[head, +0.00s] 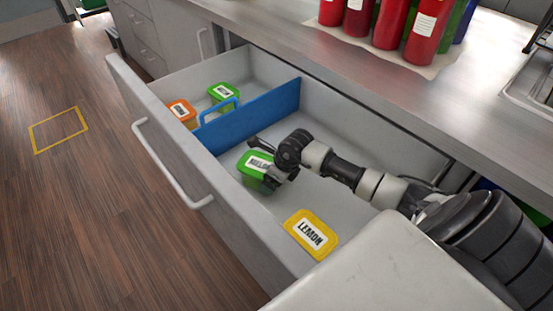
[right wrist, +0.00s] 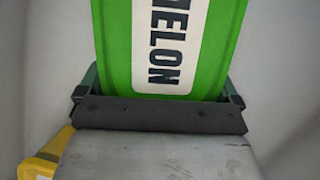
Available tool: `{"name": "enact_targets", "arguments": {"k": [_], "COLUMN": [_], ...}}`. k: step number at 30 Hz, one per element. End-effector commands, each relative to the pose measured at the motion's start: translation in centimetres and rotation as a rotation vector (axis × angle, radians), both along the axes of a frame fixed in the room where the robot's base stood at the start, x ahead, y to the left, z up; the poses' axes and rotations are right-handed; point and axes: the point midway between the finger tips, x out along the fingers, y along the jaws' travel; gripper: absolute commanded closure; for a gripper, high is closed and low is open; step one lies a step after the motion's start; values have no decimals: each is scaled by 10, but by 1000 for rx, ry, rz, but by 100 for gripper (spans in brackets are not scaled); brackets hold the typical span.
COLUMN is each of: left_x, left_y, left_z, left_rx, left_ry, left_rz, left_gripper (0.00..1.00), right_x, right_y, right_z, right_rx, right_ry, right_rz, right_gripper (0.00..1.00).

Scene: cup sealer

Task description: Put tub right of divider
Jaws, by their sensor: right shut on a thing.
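A green tub labelled MELON (head: 249,176) is in the open drawer, on the right side of the blue divider (head: 250,115). My right gripper (head: 268,166) is shut on this tub, with a finger on either side. The right wrist view shows the green lid and label (right wrist: 165,45) between the fingers (right wrist: 158,97). I cannot tell whether the tub touches the drawer floor. My left gripper is not in view.
A yellow LEMON tub (head: 312,233) lies nearer in the same compartment. Left of the divider are an orange tub (head: 182,113) and another green tub (head: 223,93). The drawer front (head: 180,165) bounds the left. Red bottles (head: 391,24) stand on the counter (head: 300,48).

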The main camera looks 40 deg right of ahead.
Motion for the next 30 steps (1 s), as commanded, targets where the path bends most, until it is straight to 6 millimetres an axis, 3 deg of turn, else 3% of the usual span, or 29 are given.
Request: {"name": "enact_targets", "arguments": {"k": [8,9,10,20,30], "left_x": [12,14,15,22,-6], "left_y": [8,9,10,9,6], "left_z": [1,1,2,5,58], "left_rx": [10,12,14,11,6], "left_ry": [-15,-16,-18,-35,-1], "left_rz": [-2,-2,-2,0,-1], "left_gripper": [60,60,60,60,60], "right_x": [-1,-1,-1,-1,-22], "right_y": [0,-1,-1,-1,-12], "right_z": [-2,-3,-3,1,62], "right_rx": [-1,-1,-2,-2,-4], "right_ry": [4,7,7,6,8], "right_rz": [-1,0,-1,-1,0], "right_gripper": [45,4,0,0,0]}}
